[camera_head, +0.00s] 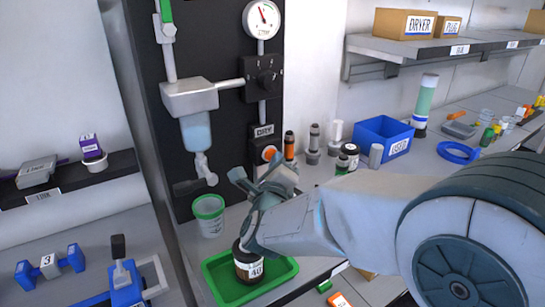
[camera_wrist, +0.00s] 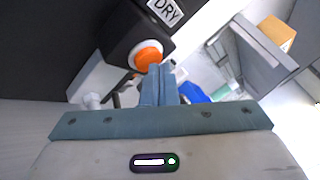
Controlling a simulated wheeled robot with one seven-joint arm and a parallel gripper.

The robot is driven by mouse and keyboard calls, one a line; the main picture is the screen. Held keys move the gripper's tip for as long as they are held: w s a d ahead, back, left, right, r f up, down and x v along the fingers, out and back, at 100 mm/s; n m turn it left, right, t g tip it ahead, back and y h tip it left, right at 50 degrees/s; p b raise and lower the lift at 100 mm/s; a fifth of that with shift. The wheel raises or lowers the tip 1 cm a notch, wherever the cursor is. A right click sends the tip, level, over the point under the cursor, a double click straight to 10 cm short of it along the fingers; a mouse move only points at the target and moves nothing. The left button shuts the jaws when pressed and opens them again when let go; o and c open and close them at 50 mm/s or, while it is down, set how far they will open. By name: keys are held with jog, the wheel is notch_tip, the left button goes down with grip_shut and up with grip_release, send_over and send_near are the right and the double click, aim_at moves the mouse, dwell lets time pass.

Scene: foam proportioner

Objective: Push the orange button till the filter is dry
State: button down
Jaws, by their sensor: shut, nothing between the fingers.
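The orange button (camera_head: 269,152) sits in a black box under a DRY label on the dark panel. It also shows in the wrist view (camera_wrist: 147,56), with a white ring around it. My gripper (camera_head: 264,182) is shut and empty, just below the button in the head view. In the wrist view its fingertips (camera_wrist: 158,72) overlap the button's lower right edge; I cannot tell whether they touch it. The filter (camera_head: 196,132) is a pale blue bowl under a grey housing (camera_head: 189,97), left of the button. I cannot tell how much liquid it holds.
A clear cup with a green rim (camera_head: 209,216) stands below the filter's outlet. A dark jar (camera_head: 248,264) stands in a green tray (camera_head: 283,270) under my gripper. Bottles and a blue bin (camera_head: 383,138) stand right of the panel. A round gauge (camera_head: 263,19) is above.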

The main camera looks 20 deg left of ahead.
jog(key=shift+w+a, duration=0.15)
jog(key=shift+a, duration=0.05)
jog(key=shift+b, duration=0.3)
jog(key=shift+s+d+b, duration=0.55)
jog(key=shift+d+b, duration=0.05)
jog(key=shift+b, duration=0.05)
jog(key=shift+d, duration=0.1)
jog(key=shift+s+d+f+b, duration=0.1)
jog(key=shift+s+d+b, duration=0.1)
jog(key=shift+b, duration=0.15)
jog(key=shift+s+d+b, duration=1.05)
jog(key=shift+s+d, duration=0.4)
jog(key=shift+d, duration=0.2)
